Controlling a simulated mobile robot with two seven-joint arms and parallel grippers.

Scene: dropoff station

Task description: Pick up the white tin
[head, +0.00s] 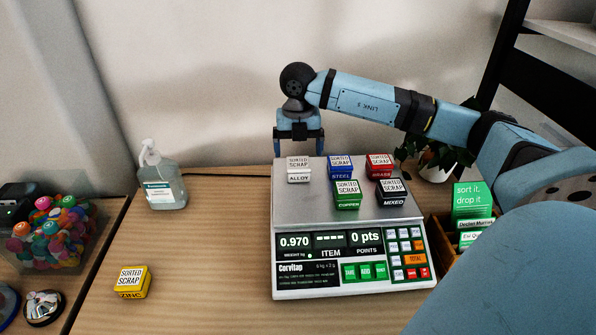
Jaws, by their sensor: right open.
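The white tin (298,176), labelled "SORTED SCRAP" and "ALLOY", sits at the back left of the scale's metal plate (307,218). My right gripper (298,150) points down with its two fingers spread, one to each side of the tin's line. The fingertips show just above the tin's top in the picture, and nothing is between them. The exact gap in height or depth to the tin cannot be told. My left gripper is not in view.
Blue (340,171), red (379,170), green (347,200) and black (391,198) tins share the plate. A yellow tin (133,289) and a pump bottle (162,187) stand left on the table. A plant pot (436,172) and a green-signed box (470,200) are right.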

